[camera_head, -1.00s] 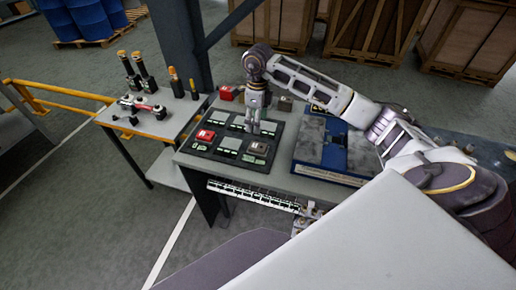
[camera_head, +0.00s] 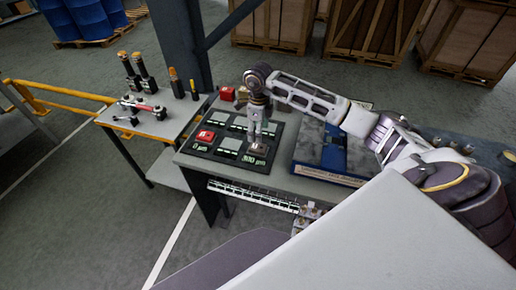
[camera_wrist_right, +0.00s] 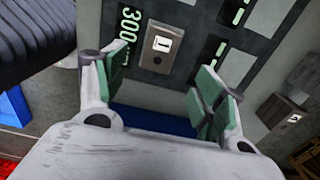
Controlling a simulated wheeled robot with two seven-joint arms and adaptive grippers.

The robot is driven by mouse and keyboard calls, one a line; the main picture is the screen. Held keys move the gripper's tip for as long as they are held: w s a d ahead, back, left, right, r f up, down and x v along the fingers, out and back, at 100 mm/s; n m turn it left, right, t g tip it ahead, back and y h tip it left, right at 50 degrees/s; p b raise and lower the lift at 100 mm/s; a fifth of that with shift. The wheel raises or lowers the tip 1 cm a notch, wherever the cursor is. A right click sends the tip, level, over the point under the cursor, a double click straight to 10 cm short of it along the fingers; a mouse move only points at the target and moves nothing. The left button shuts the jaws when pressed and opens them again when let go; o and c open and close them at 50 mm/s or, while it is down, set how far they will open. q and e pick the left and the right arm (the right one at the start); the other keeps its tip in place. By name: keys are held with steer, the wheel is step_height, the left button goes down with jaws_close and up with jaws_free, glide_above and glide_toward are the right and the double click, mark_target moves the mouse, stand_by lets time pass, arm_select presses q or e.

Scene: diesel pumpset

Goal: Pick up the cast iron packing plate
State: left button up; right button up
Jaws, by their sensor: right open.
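A small grey-brown block with a light label, which looks like the cast iron packing plate (camera_head: 257,148), lies on the dark board (camera_head: 226,156) beside the "300 µm" marking. In the right wrist view the plate (camera_wrist_right: 157,47) shows beyond the fingertips, between their two lines. My right gripper (camera_head: 256,140) points down just over the plate. In the wrist view my right gripper (camera_wrist_right: 155,88) is open with nothing between its green-padded fingers. My left gripper is out of view.
A red block (camera_head: 205,135) sits by the "0 µm" marking. Another dark block (camera_wrist_right: 285,112) stands at the right of the wrist view. A blue case (camera_head: 325,155) lies right of the board. A side table (camera_head: 160,125) holds tools at left.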

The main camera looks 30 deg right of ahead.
mark_target(259, 147)
steer(key=shift+f, duration=1.65)
steer(key=shift+s+d+f+p, duration=0.15)
steer(key=shift+f+p, duration=0.25)
steer(key=shift+f, duration=0.4)
steer(key=shift+s+a+f+p, duration=0.1)
steer(key=shift+f+p, duration=0.3)
steer(key=shift+f, duration=1.45)
steer(key=shift+c, duration=0.3)
steer(key=shift+w+r, duration=0.1)
steer(key=c, duration=1.4)
steer(key=shift+o, duration=0.2)
